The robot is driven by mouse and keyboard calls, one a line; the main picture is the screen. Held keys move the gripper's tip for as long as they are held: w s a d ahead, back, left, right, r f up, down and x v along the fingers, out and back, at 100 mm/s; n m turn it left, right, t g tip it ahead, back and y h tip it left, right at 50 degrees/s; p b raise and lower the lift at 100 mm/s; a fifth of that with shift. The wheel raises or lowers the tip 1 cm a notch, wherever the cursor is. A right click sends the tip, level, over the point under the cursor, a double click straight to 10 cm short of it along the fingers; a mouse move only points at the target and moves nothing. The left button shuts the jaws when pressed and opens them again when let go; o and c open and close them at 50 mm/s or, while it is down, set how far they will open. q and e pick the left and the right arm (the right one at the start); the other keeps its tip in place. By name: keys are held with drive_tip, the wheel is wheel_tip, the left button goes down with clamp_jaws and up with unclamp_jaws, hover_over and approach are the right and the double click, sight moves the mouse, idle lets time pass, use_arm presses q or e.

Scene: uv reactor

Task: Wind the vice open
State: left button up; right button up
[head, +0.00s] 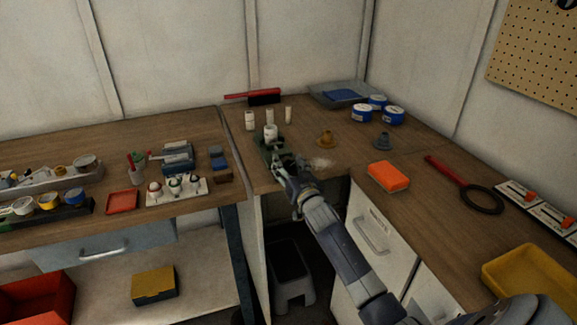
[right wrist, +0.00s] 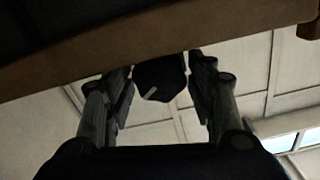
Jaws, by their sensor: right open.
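The vice (head: 263,145) is a dark green block at the front edge of the wooden bench, near its left corner. A white cylindrical piece (head: 270,131) shows at its top. My right gripper (head: 287,166) is close in front of the vice at the bench edge and covers much of it. In the right wrist view, the open fingers (right wrist: 160,72) stand on both sides of a dark rounded part (right wrist: 158,80), apparently of the vice. I cannot tell whether they touch it. The vice's handle is not clearly visible. My left gripper is out of view.
An orange sponge (head: 388,177) and a red-handled magnifier (head: 450,173) lie to the right. A grey stool (head: 293,285) is under the bench. The bench edge (right wrist: 150,45) crosses the wrist view.

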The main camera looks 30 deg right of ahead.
drive_tip(key=c, duration=0.8)
drive_tip(key=shift+n+p, duration=0.45)
drive_tip(key=shift+n, duration=1.25)
drive_tip(key=o, duration=0.8)
drive_tip(key=v, duration=1.2)
